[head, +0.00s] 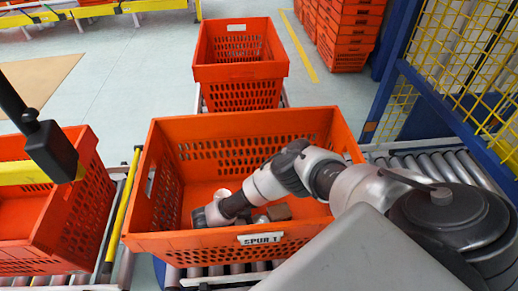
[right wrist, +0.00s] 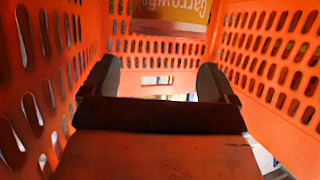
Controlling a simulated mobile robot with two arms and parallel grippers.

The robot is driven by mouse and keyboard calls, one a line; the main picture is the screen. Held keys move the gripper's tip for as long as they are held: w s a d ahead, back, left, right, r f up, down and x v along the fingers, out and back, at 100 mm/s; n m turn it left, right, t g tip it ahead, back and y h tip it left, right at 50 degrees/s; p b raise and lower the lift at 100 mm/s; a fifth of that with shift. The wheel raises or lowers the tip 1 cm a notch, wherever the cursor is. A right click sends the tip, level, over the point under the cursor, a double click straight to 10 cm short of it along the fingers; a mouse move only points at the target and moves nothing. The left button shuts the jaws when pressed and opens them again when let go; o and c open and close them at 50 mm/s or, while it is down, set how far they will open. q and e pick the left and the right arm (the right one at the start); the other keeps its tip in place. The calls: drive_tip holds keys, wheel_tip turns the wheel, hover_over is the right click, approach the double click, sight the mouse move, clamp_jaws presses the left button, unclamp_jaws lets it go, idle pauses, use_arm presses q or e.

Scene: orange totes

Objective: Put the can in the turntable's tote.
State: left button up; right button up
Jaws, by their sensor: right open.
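My right arm reaches down into the large orange tote labelled SPUR 1 (head: 190,242). My right gripper (head: 200,216) is low inside it near the left front, small and partly hidden by the wrist. In the right wrist view the two dark fingers (right wrist: 158,80) stand apart with nothing clearly held between them. A small pale round-topped thing (head: 222,194), possibly the can, stands just behind the gripper; I cannot tell for sure. I cannot tell which tote is the turntable's. My left gripper is not in view.
A brown box (head: 279,212) lies in the same tote, right of the gripper. Other orange totes stand behind (head: 240,72) and at left (head: 88,205). Rollers (head: 437,165) and a blue post with yellow mesh (head: 400,85) are at right. Perforated tote walls closely surround the gripper.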

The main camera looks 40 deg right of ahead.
drive_tip(key=r+p+v, duration=0.1)
drive_tip(key=v, duration=0.7)
drive_tip(key=shift+d, duration=0.25)
drive_tip(key=shift+s, duration=0.1)
